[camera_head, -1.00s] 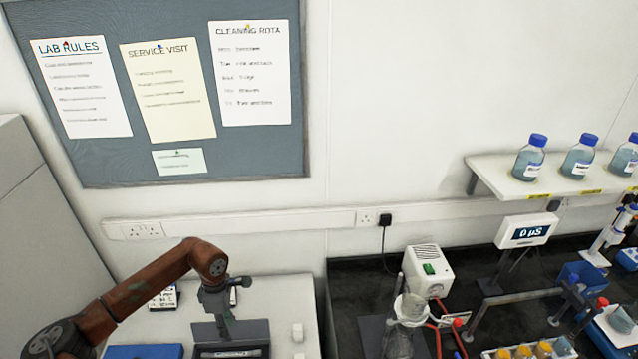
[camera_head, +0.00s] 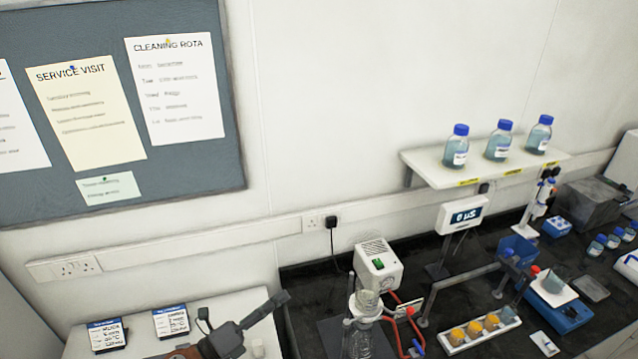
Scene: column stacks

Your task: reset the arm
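My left gripper (camera_head: 268,309) is at the bottom of the head view, left of the middle. It is dark grey and points up and to the right, over the right part of the white bench top. Only a bit of my reddish-brown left arm (camera_head: 184,352) shows at the bottom edge. I see nothing held at the fingertips, but the fingers overlap from this side, so their opening is unclear. My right gripper is out of view.
Right of my gripper, on the black bench, stand glassware (camera_head: 362,340), a white pump box (camera_head: 378,265), a meter display (camera_head: 463,214) and a rack of yellow-topped vials (camera_head: 480,330). Blue-capped bottles stand on a shelf (camera_head: 430,163).

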